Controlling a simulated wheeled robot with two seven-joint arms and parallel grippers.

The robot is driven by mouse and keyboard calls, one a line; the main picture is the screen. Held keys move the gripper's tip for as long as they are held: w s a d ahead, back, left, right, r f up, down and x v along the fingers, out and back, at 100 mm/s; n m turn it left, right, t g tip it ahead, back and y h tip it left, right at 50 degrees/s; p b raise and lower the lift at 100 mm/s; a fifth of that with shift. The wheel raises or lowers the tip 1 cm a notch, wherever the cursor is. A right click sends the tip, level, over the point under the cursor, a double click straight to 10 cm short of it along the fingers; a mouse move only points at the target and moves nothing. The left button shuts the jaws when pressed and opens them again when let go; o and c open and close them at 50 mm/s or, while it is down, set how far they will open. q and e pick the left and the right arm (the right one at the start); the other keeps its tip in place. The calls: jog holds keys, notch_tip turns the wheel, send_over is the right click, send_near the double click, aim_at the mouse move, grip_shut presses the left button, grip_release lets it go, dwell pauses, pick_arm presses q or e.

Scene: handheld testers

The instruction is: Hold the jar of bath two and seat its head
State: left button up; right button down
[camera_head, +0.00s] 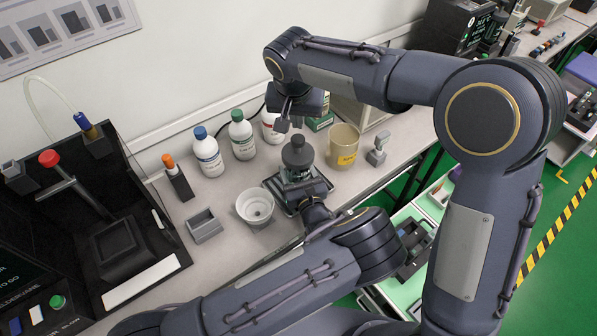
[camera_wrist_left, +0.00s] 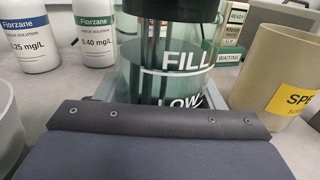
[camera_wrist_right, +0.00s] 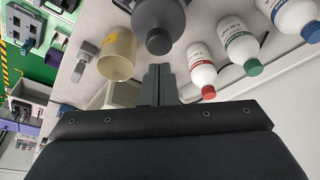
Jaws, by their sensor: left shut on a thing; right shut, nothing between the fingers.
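The jar (camera_wrist_left: 165,65) is clear with greenish liquid and FILL and LOW marks. It stands upright on a dark tray (camera_head: 273,183). Its dark grey head (camera_head: 297,152) is on top, with dark parts reaching down inside the jar; I cannot tell how fully it sits. My left gripper (camera_head: 308,188) is shut on the jar from the front, its fingertips largely hidden. My right gripper (camera_head: 284,122) is shut and empty, above and behind the head. In the right wrist view its closed fingers (camera_wrist_right: 160,85) point towards the head (camera_wrist_right: 158,25), apart from it.
Blue-capped (camera_head: 208,155), green-capped (camera_head: 242,137) and red-capped (camera_head: 271,128) bottles stand behind left. A beige beaker (camera_head: 342,147) is close right. A white cup (camera_head: 255,206) and grey block (camera_head: 204,226) are left. A black apparatus (camera_head: 120,245) fills the far left.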

jog(key=v, duration=1.1)
jog(key=shift+r, duration=0.25)
jog(key=shift+s, duration=0.1)
pick_arm(q)
jog(key=o, duration=1.1)
jog(key=shift+c, duration=0.2)
jog(key=shift+s, duration=0.1)
